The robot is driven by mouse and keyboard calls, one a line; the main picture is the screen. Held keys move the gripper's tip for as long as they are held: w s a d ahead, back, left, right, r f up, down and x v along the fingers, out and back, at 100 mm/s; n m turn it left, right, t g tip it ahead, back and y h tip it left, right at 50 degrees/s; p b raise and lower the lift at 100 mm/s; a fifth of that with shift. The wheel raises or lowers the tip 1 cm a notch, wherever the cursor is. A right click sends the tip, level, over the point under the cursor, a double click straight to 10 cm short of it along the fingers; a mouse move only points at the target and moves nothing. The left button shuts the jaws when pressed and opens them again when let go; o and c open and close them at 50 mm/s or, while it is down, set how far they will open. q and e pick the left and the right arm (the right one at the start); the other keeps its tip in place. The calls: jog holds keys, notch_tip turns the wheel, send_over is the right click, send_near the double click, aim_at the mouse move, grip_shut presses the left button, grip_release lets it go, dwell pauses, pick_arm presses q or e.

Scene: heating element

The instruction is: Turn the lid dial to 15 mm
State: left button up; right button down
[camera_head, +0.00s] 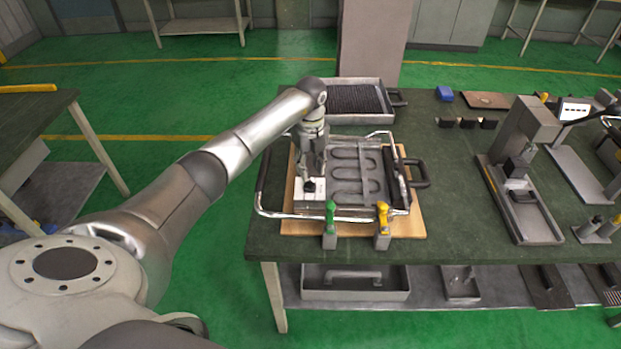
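The heating element device (357,178), with a grey serpentine element and a metal frame with black handles, lies on a wooden board (415,226) on the green table. A small white plate (301,203) with a black knob (309,185) sits at its left side; this may be the lid dial, but its markings are too small to read. My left gripper (313,176) points down from above, right over the knob. Its fingers are small and partly merge with the dark knob, so its opening and any contact are unclear. My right gripper is not in view.
A green-handled clamp (330,222) and a yellow-handled clamp (382,222) stand at the front table edge. A ribbed black tray (354,98) lies behind the device. A press-like stand (516,165) and other tools occupy the right side. The table between device and stand is mostly clear.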

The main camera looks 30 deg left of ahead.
aim_at(310, 182)
pick_arm(q)
notch_tip(310, 182, down, 6)
jog(key=shift+p, duration=0.35)
jog(key=shift+c, duration=0.4)
grip_shut()
